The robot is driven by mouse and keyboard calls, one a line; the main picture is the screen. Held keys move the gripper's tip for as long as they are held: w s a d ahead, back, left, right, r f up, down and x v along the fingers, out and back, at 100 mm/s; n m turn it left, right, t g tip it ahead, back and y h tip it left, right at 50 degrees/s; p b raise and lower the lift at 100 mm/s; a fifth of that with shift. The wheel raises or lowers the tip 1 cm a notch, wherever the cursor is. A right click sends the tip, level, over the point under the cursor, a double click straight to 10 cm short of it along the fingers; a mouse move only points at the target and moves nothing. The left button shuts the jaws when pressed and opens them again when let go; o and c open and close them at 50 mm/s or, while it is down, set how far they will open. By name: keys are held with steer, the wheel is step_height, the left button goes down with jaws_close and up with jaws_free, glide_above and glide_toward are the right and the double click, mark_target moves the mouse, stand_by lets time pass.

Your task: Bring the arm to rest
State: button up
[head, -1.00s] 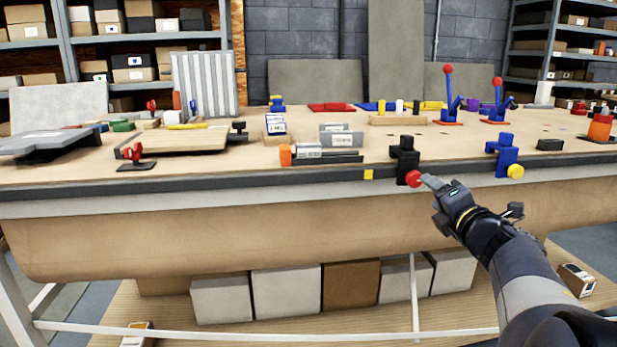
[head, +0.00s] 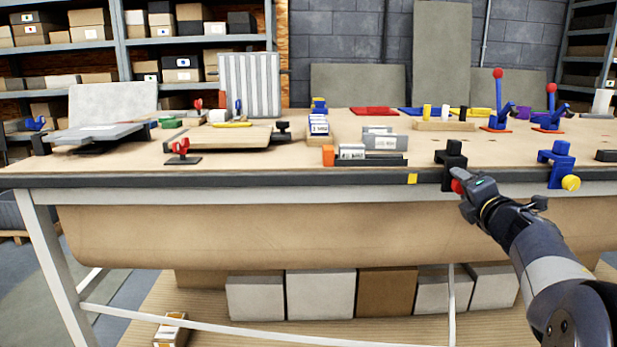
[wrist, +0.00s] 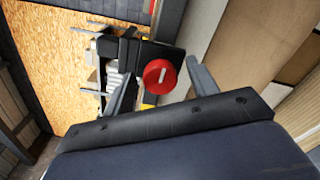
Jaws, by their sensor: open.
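My gripper (head: 462,184) is at the front edge of the workbench, at the end of my arm reaching in from the lower right. It is in front of a black clamp (head: 451,158) with a red knob (head: 457,187). In the wrist view the two fingers are apart, with the red knob (wrist: 158,76) showing between them and the black clamp body (wrist: 130,52) behind it. I cannot tell whether the fingertips reach around the knob or stop short of it. The gripper holds nothing that I can see.
A blue clamp with a yellow knob (head: 571,182) sits on the edge to the right. The bench top (head: 300,160) carries a grey slotted holder (head: 370,161), a wooden board (head: 225,137) and blue levers (head: 500,115). Boxes (head: 320,294) stand underneath.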

steer(key=s+p, duration=0.2)
steer(key=s, duration=0.8)
steer(key=w+m+p, duration=1)
steer(key=m+p, duration=0.1)
steer(key=m, duration=1.2)
steer(key=shift+f, duration=0.15)
